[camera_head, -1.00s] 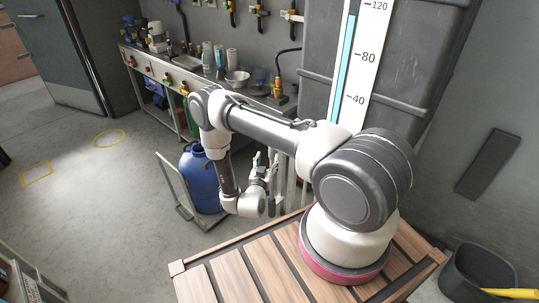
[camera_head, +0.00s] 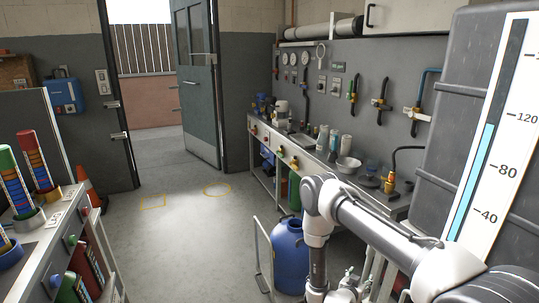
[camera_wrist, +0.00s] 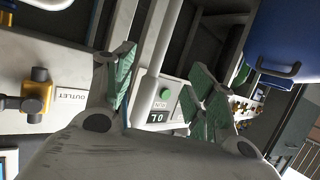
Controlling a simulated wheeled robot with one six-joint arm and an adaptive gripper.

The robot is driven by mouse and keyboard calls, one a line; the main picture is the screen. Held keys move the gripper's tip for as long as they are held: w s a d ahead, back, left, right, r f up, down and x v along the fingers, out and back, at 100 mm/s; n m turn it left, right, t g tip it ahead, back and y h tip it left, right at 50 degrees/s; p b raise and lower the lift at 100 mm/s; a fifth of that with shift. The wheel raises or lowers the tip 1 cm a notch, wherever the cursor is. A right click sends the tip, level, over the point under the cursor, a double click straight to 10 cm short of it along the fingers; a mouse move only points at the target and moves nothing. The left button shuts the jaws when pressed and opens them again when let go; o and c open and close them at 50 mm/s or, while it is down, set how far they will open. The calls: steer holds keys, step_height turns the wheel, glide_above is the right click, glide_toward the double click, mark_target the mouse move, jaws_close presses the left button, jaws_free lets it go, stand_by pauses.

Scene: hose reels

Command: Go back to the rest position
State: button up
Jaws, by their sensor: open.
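My gripper (camera_wrist: 165,90) is open, with its two green-padded fingers apart and nothing visible between them. Behind the fingers, the wrist view shows a grey panel with a green button (camera_wrist: 165,94) and a "70" readout. In the head view, my gripper (camera_head: 352,284) is small and partly cut off at the bottom edge. It hangs below my bent white and grey arm, to the right of a blue drum (camera_head: 290,256).
A yellow valve (camera_wrist: 38,95) beside an "OUTLET" label shows in the wrist view. A workbench (camera_head: 300,155) with bottles and a bowl (camera_head: 348,164) runs along the wall. A tall grey tank with a level gauge (camera_head: 490,145) stands right. The middle floor is clear toward the open door (camera_head: 195,80).

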steer(key=s+a+f+n+g+y, duration=0.2)
steer(key=s+a+f+g+y, duration=0.3)
steer(key=a+g, duration=0.1)
steer(key=s+a+r+n+g+y, duration=0.1)
steer(key=s+a+r+g+y, duration=0.1)
steer(key=r, duration=0.7)
steer(key=s+a+r+n+g+y, duration=0.1)
steer(key=s+a+r+n+g, duration=0.1)
steer(key=r, duration=0.6)
steer(key=s+a+r+n+g+y, duration=0.1)
steer(key=s+a+r+g+y, duration=0.15)
steer(key=r, duration=0.65)
steer(key=s+d+r+t, duration=0.2)
steer(key=s+r, duration=0.4)
steer(key=r, duration=0.6)
steer(key=s+d+r+n+t+h, duration=0.1)
steer(key=s+d+r, duration=0.4)
steer(key=r, duration=0.7)
steer(key=s+d+r+t, duration=0.3)
steer(key=s+r, duration=0.4)
steer(key=r, duration=0.5)
steer(key=shift+s+d+h, duration=0.2)
steer(key=shift+d+h, duration=0.15)
steer(key=shift+d, duration=0.15)
